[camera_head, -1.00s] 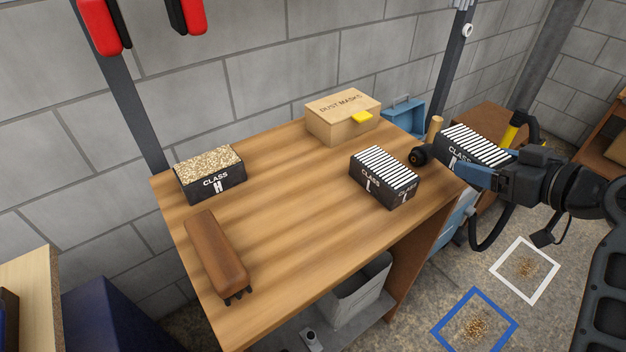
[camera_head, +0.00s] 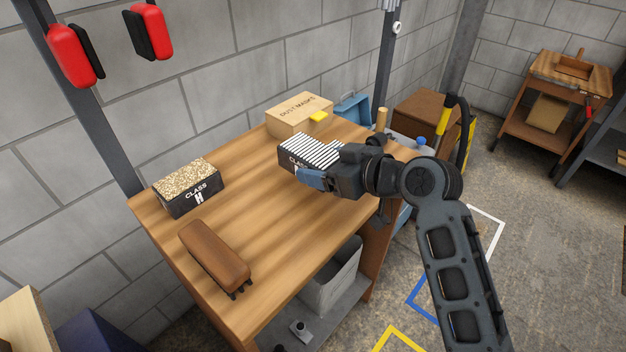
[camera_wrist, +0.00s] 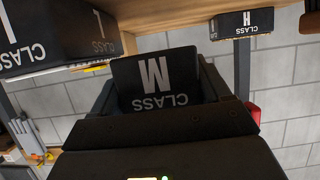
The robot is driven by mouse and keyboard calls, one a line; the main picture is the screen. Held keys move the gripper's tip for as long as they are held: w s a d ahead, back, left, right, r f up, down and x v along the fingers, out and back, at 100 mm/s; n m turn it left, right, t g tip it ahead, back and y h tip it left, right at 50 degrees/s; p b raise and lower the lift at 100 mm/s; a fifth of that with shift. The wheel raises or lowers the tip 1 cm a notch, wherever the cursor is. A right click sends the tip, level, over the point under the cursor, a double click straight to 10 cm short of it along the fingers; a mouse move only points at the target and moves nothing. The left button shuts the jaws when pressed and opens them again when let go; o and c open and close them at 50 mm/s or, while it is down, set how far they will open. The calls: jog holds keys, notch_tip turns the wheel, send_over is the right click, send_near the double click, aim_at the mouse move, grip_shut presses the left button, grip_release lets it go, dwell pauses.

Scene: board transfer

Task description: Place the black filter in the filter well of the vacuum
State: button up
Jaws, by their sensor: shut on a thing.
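I cannot make out the vacuum's filter well.
A brown brush-like block (camera_head: 215,255) lies on the bench (camera_head: 265,225). A dust masks box (camera_head: 298,116) and a blue case (camera_head: 352,108) stand at the back. A yellow and black handle (camera_head: 458,130) rises beyond the bench's right end. The front middle of the bench is clear.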

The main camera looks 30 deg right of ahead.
aim_at(315, 196)
jog(key=shift+w+a+f, duration=0.45)
jog(key=shift+a, duration=0.25)
jog(key=shift+f, duration=2.05)
jog(key=shift+f, duration=0.2)
jog(key=o, duration=0.9)
jog(key=shift+c, duration=0.2)
jog(key=shift+r, duration=0.15)
jog(key=shift+r, duration=0.1)
jog(key=b+v, duration=0.1)
jog(key=v, duration=1.1)
